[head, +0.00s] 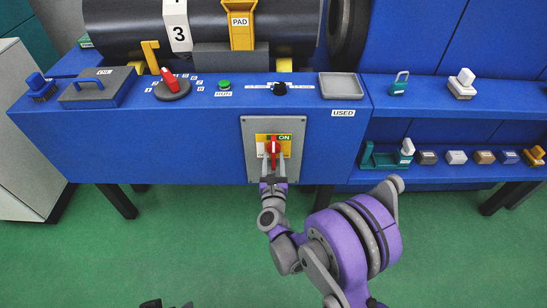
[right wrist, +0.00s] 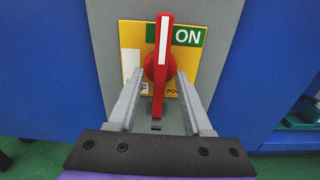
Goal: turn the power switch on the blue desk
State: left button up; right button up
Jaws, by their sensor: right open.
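The power switch is a red rotary handle (head: 273,146) on a yellow plate on the front of the blue desk (head: 180,135). In the right wrist view the red handle (right wrist: 163,60) stands upright, with a white stripe along its upper arm. A green ON label (right wrist: 188,37) is to the right of the handle's top. My right gripper (head: 273,158) is in front of the switch. In the right wrist view its open fingers (right wrist: 160,80) straddle the handle's lower half, one on each side. Whether they touch it is unclear. My left gripper is not recognisable in view.
On the desktop are a red lever on a round dial (head: 171,85), a green button (head: 224,84), a black knob (head: 279,88) and a grey tray marked USED (head: 341,80). A shelf (head: 440,172) with small blocks is on the right. The green floor in front is clear.

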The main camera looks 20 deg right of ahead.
pick_arm(q)
jog(key=shift+r, duration=0.3)
pick_arm(e)
jog(key=v, duration=1)
jog(key=shift+r, duration=0.1)
jog(key=s+a+r+n+g+y, duration=0.2)
jog(key=s+a+r+n+y, duration=0.15)
jog(key=n, duration=0.85)
jog(key=s+a+r+n+g+y, duration=0.2)
jog(key=n+y, duration=0.3)
jog(key=n, duration=0.6)
jog(key=s+d+f+n+g+h, duration=0.25)
jog(key=s+d+n+g, duration=0.2)
jog(key=s+n, duration=0.45)
jog(key=s+d+f+n+g+h, duration=0.1)
jog(key=s+d+f+n+g, duration=0.3)
jog(key=s+n, duration=0.5)
pick_arm(q)
notch_tip(320, 180, up, 24)
jog(key=w+t+p, duration=0.1)
jog(key=p, duration=2.1)
jog(key=shift+w+r, duration=0.15)
jog(key=shift+r, duration=0.1)
pick_arm(e)
notch_tip(320, 180, up, 25)
jog(key=s+m, duration=0.1)
jog(key=shift+d+m, duration=0.25)
jog(key=shift+m, duration=0.05)
